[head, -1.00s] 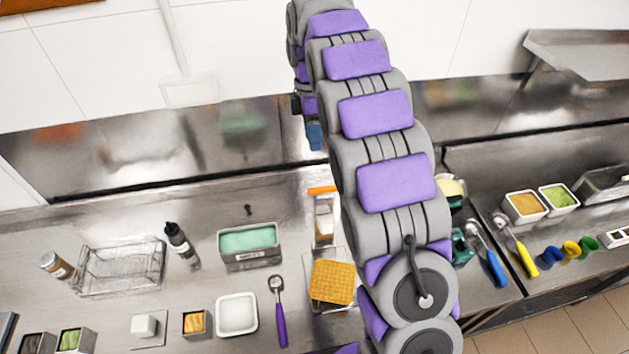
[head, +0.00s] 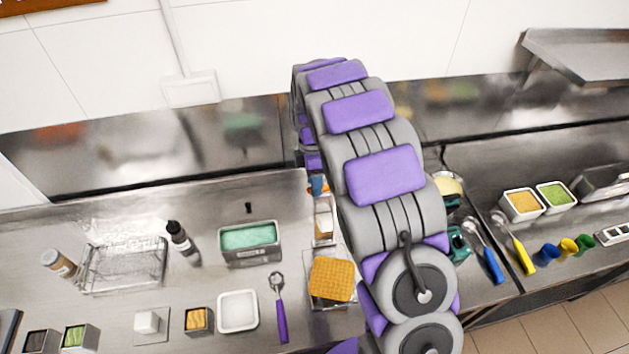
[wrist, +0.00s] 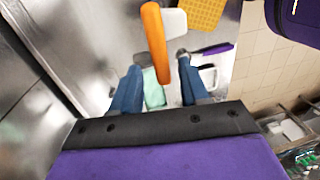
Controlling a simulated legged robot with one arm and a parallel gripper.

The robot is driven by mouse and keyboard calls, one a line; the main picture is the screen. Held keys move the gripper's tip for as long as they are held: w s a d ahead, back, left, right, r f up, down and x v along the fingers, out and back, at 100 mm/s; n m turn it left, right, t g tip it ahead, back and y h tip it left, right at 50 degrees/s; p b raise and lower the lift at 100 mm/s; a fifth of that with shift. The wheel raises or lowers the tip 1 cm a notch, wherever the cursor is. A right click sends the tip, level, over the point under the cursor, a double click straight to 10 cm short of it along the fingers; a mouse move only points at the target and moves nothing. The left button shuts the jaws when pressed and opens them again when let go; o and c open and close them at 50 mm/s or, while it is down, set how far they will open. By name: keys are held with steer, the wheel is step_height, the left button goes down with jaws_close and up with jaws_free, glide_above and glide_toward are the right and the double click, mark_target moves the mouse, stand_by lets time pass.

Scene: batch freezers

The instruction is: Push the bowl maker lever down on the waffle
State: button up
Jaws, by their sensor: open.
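The waffle (head: 331,279) is a flat orange-yellow square lying on the metal base of the bowl maker (head: 323,222). It also shows at the top of the wrist view (wrist: 203,12). The bowl maker's orange lever (wrist: 154,38) runs upright in the wrist view, its rounded end between my two blue fingers. My gripper (wrist: 158,68) is open, with a finger on each side of the lever; I cannot tell whether either touches it. In the head view my gripper (head: 315,181) is just above the lever, mostly hidden behind my arm.
A purple-handled scoop (head: 280,308), a white dish (head: 238,312) and a green-filled metal tub (head: 248,238) stand left of the bowl maker. A wire rack (head: 124,266) and bottles are farther left. Scoops and small tubs lie right of my arm. The steel back wall is close behind.

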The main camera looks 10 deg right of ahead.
steer(key=shift+s+f, duration=0.1)
steer(key=shift+f, duration=0.25)
steer(key=shift+c, duration=0.3)
jaws_close()
steer(key=shift+r, duration=0.1)
